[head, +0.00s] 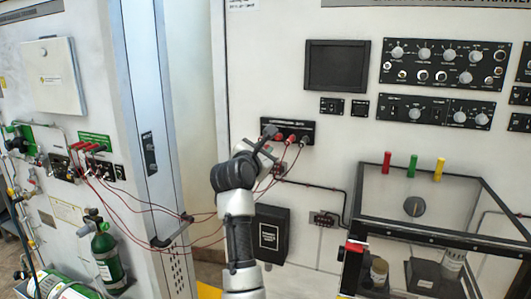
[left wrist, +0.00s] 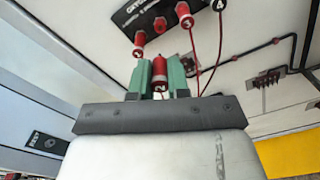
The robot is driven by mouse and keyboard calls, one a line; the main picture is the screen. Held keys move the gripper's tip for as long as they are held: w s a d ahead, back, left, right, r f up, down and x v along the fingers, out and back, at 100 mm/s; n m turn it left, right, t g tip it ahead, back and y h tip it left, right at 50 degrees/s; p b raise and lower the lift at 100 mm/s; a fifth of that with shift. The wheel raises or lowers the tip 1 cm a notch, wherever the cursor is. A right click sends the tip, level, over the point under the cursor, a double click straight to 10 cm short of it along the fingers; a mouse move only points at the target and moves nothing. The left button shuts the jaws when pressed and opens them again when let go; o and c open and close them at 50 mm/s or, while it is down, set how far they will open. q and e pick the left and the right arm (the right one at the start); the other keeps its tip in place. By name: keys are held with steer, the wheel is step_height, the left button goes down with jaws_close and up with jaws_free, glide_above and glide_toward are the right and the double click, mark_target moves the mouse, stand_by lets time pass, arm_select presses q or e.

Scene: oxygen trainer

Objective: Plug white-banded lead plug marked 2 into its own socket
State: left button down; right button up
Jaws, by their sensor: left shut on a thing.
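The red lead plug marked 2 (left wrist: 160,72), with a pale band, is between the green fingers of my left gripper (left wrist: 160,80), which is shut on it. In the head view my left gripper (head: 268,150) is at the lower left of the dark socket panel (head: 290,124), partly hiding it. In the left wrist view a red socket (left wrist: 160,25) shows above the held plug, between red plug 1 (left wrist: 138,45) and red plug 3 (left wrist: 184,14). The held plug looks apart from it. Black plug 4 (left wrist: 218,5) is at the right. My right gripper is not in view.
Thin red leads (head: 150,203) hang from the left cabinet's panel across the gap to the socket panel. A dark box (head: 271,234) is below the panel. A clear-walled case (head: 440,240) juts out at the right. A green cylinder (head: 108,257) stands at left.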

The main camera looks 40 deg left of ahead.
mark_target(268, 146)
arm_select(q)
steer(key=shift+w+a, duration=0.1)
steer(key=shift+r, duration=0.1)
steer(key=shift+d+r+p, duration=0.1)
steer(key=shift+d+p, duration=0.15)
steer(key=shift+p, duration=0.3)
steer(key=x, duration=0.3)
steer(key=shift+w+a+p, duration=0.25)
steer(key=shift+w+p, duration=0.1)
steer(key=shift+p, duration=0.05)
steer(key=shift+x, duration=0.95)
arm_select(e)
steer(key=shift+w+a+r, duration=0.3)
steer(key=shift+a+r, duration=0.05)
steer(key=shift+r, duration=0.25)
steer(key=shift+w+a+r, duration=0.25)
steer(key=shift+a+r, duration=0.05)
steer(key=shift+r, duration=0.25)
arm_select(q)
steer(key=shift+n+p, duration=0.3)
steer(key=shift+p, duration=0.05)
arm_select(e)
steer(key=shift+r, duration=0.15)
arm_select(q)
steer(key=shift+d+n+p, duration=0.1)
steer(key=shift+n+p, duration=0.2)
steer(key=shift+p, duration=0.15)
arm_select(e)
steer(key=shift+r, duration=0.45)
